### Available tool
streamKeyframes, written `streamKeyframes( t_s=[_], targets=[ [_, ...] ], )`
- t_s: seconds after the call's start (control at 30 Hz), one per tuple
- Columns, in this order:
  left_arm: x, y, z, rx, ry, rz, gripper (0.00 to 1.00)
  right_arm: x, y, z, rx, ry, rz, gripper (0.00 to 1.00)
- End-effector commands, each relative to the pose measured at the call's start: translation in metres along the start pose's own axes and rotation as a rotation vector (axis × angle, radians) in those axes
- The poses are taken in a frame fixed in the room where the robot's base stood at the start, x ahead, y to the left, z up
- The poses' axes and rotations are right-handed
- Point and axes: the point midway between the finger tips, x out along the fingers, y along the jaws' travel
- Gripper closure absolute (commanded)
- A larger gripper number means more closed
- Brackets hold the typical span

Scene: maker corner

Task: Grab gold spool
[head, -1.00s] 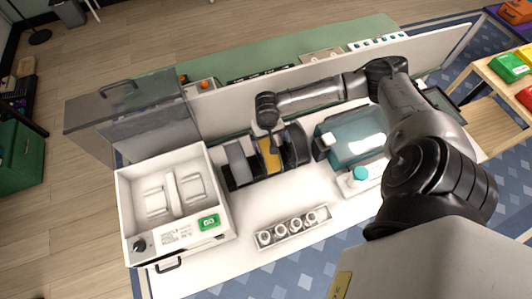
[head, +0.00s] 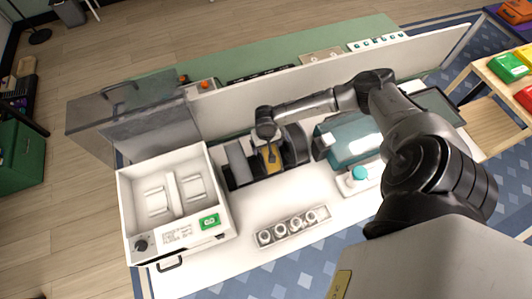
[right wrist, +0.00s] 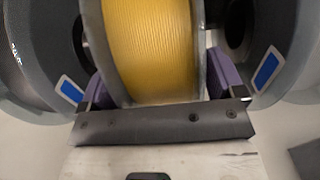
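The gold spool (head: 271,161) stands in a dark rack between grey and black spools, partly hidden by my right gripper. In the right wrist view, its yellow winding (right wrist: 153,45) fills the middle between two flanges. My right gripper (head: 268,148) is down at the spool from above. Its purple fingers (right wrist: 165,92) lie on either side of the spool, close to the flanges. I cannot tell whether they press on them. The spool still sits in the rack. My left gripper is not in view.
A grey spool (head: 239,162) and a black spool (head: 297,146) stand close on both sides. A white printer-like box (head: 175,196) is at left, a teal case (head: 345,141) at right. A tray of small round items (head: 293,227) lies in front. Bare tabletop separates it from the rack.

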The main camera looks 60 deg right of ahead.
Motion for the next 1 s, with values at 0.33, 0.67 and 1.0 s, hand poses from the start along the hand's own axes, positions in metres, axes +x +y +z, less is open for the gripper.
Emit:
streamKeyframes(
  t_s=[0.33,0.67,1.0],
  targets=[
    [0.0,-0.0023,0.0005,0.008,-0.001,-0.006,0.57,-0.0003,0.0001,-0.0001,0.0,0.0,0.0,0.45],
    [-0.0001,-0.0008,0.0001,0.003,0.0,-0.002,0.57,-0.0004,0.0001,0.0,0.0,0.0,0.0,0.77],
    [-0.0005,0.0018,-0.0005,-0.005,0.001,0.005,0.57,-0.002,-0.0006,-0.0012,0.0,0.002,-0.002,1.0]
  ],
)
